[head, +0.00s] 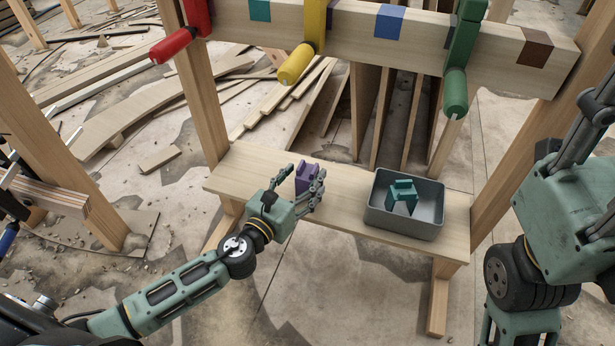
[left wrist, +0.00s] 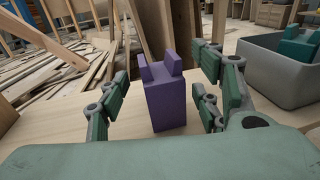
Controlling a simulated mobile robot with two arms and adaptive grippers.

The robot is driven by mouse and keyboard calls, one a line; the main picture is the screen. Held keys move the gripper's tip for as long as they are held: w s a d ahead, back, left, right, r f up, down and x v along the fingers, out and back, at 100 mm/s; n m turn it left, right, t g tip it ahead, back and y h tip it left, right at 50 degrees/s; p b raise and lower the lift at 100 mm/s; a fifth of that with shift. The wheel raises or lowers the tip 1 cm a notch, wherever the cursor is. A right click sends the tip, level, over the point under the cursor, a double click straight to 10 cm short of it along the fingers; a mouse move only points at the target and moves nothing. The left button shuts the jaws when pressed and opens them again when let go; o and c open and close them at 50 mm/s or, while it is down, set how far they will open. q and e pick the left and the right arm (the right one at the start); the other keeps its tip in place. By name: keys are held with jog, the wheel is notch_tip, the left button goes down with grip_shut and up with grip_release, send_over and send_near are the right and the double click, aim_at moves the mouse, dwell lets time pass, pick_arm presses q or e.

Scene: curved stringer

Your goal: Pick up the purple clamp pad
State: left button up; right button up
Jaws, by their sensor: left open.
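The purple clamp pad (head: 307,177) stands upright on the wooden bench (head: 240,165), left of the grey bin. In the left wrist view the purple clamp pad (left wrist: 167,95) shows as a block with two prongs on top, between my finger pads with gaps on both sides. My left gripper (head: 308,190) is open around the pad, low over the bench; its fingers (left wrist: 162,95) do not appear to touch it. In the head view they hide part of the pad. My right arm shows at the right edge; its fingertips are not clearly visible.
A grey bin (head: 376,220) with a teal pad (head: 402,197) inside stands on the bench's right half. Above, a curved beam (head: 345,22) carries red (head: 180,42), yellow (head: 298,62) and green (head: 457,90) clamps. Wooden posts flank the bench.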

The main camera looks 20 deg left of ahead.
pick_arm(q)
jog(key=shift+c, duration=0.2)
jog(key=c, duration=1.4)
jog(key=shift+r, duration=0.1)
